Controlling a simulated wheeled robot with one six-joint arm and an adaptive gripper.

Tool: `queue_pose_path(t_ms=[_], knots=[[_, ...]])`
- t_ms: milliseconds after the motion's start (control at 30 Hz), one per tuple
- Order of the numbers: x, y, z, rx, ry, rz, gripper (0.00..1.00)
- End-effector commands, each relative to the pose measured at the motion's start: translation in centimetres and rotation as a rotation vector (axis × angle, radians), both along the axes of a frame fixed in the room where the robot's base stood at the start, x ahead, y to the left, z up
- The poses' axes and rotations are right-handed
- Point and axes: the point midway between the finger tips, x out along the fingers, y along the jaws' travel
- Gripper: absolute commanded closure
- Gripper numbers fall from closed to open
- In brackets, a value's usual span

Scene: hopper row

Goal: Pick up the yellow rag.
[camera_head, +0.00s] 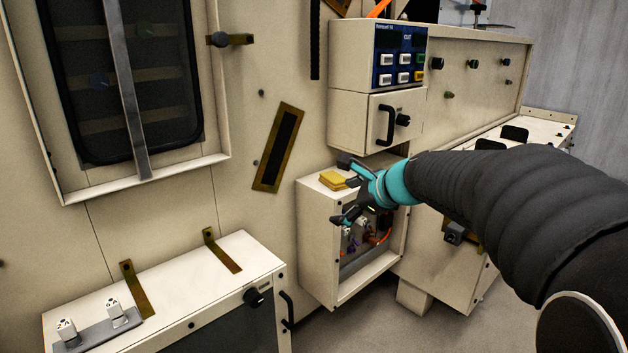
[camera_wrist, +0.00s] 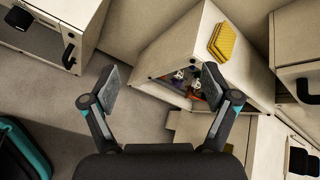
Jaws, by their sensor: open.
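The yellow rag (camera_head: 333,180) lies folded on top of a small open-fronted cream box in the head view. It also shows in the wrist view (camera_wrist: 222,42), as a ribbed yellow pad near the edge of the box top. My gripper (camera_head: 350,190) is open and empty, in front of the box and just right of the rag in the head view. In the wrist view my gripper (camera_wrist: 158,85) has its fingers spread wide, and the rag is beyond the right fingertip, apart from it.
The cream box (camera_head: 316,225) is open in front, with wiring and white parts inside. A control unit (camera_head: 362,65) and a handled drawer (camera_head: 370,125) overhang it. A low cabinet (camera_head: 220,270) stands at left. Grey floor (camera_wrist: 120,75) lies between the cabinets.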

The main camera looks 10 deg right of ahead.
Motion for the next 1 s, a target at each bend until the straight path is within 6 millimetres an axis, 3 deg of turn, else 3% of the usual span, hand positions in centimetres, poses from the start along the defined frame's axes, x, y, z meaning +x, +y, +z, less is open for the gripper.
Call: queue_pose_path(t_ms=[33,100,200,400,1000], knots=[[2.4,-1.1,0.0,0.105,0.026,-0.083,0.14],[5.3,-2.5,0.2,0.254,0.054,-0.194,0.14],[8.4,-4.4,0.3,0.430,0.086,-0.319,0.14],[11.6,-6.4,0.2,0.619,0.119,-0.445,0.14],[18.8,-3.6,-3.0,0.641,0.123,-0.458,0.14]])
